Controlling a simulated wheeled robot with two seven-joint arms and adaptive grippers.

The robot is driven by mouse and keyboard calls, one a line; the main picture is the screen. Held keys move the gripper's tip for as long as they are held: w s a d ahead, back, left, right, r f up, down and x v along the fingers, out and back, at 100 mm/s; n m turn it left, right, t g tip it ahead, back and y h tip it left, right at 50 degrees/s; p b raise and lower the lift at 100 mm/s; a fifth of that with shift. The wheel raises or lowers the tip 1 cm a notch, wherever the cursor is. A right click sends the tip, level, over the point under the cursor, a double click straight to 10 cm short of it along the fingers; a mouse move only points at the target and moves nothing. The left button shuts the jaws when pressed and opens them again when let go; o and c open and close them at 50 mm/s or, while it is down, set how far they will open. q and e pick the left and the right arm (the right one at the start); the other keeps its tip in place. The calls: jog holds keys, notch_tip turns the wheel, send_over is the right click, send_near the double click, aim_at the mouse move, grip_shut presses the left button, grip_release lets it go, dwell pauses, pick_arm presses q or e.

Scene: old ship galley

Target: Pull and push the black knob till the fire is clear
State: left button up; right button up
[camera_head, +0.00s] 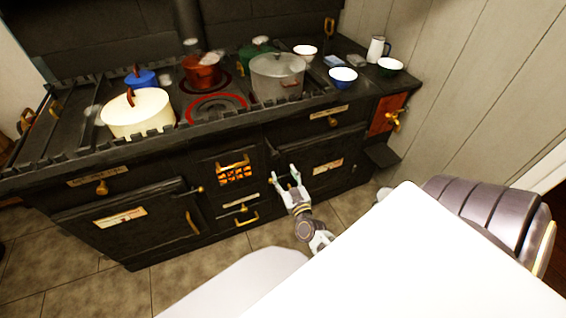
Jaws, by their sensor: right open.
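The black stove (150,165) stands across the view. Fire glows orange behind the small barred grate (236,175) in its middle, with a brass handle (233,162) above. Below the grate are a pale label and a lower brass handle (247,218). The black knob cannot be made out for sure against the dark front. My right gripper (286,178) is open, its pale fingers just right of the grate, in front of the right oven door's left edge. Nothing shows between its fingers. Whether it touches the stove cannot be told. My left gripper is not in view.
On the stovetop stand a cream pot (138,115), a grey pot (277,80), a red pot (201,72), a blue pot (141,80) and several bowls. A brass tap (394,119) juts out at the right end. Tiled floor (200,268) lies in front.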

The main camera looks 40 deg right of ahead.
jog(key=shift+s+a, duration=0.1)
jog(key=shift+s, duration=0.2)
